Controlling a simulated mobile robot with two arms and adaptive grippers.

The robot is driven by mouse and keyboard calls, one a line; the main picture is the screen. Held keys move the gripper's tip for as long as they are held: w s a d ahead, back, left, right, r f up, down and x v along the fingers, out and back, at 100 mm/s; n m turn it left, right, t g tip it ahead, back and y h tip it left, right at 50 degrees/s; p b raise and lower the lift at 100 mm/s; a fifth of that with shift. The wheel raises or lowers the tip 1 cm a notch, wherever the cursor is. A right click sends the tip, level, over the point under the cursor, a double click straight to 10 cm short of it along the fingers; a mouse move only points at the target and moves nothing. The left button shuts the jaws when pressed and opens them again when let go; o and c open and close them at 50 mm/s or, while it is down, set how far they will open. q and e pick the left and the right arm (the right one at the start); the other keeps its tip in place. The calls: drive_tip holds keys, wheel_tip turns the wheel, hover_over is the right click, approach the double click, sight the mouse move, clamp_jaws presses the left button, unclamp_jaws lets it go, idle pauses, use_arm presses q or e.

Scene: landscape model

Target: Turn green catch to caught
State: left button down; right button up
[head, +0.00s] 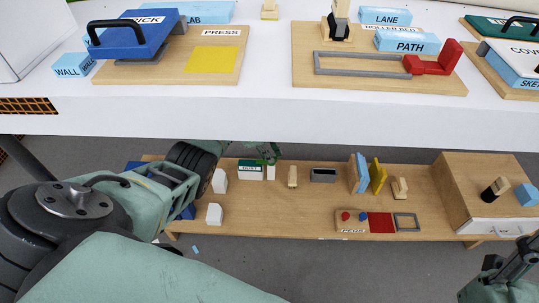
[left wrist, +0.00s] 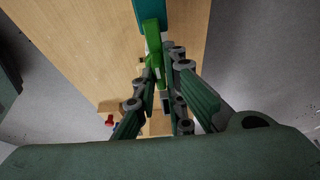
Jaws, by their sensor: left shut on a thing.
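The green catch (left wrist: 153,45) is a bright green bar in the left wrist view, beside a teal piece (left wrist: 149,9) over the wooden shelf. My left gripper (left wrist: 162,70) is shut on its near end. In the head view the left gripper (head: 267,152) reaches low under the white tabletop's front edge, above the lower shelf, and only a little of the green shows. I cannot tell there how far the catch is turned. My right gripper (head: 508,272) shows only partly at the lower right corner, away from the shelf; its fingers are unclear.
The lower wooden shelf (head: 300,220) holds a teal-labelled white box (head: 250,170), white blocks, wooden pegs, a grey tray (head: 323,175) and a drawer unit (head: 490,227). Grey floor in front is mostly clear.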

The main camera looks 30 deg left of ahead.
sight(257, 161)
use_arm(q)
drive_tip(key=c, duration=1.8)
unclamp_jaws()
drive_tip(key=shift+c, duration=0.2)
drive_tip(key=v, duration=1.2)
drive_tip(key=shift+s, duration=0.1)
